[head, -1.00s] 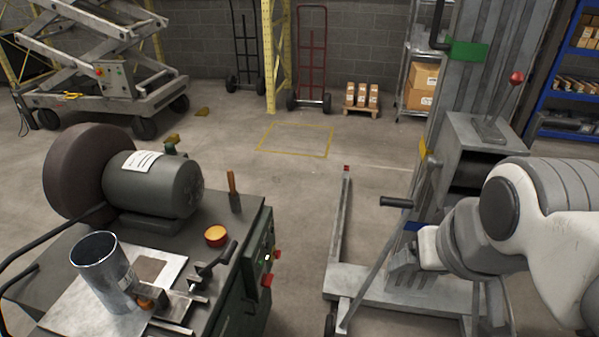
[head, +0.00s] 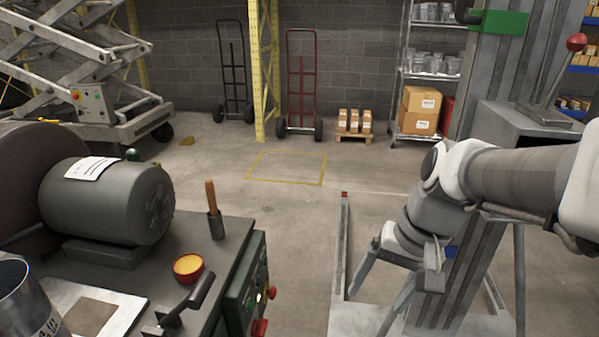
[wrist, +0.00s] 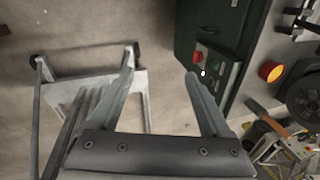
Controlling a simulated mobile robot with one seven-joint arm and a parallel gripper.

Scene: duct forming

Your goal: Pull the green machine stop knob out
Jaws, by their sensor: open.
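The green machine (head: 236,304) is a dark cabinet at the lower left in the head view, with a control panel on its right side. Two red knobs stick out there, an upper one (head: 272,293) and a lower one (head: 260,328); I cannot tell which is the stop knob. In the wrist view the panel has a red control (wrist: 199,56) and a small white light, just right of the right finger. In the head view my gripper (head: 368,312) hangs right of the machine, apart from the knobs.
A grinder motor (head: 108,200), an orange-filled red bowl (head: 188,268) and a wooden-handled tool (head: 212,210) stand on the machine's top. A grey wheeled lift (head: 470,290) stands behind my arm. Clear floor lies between machine and lift.

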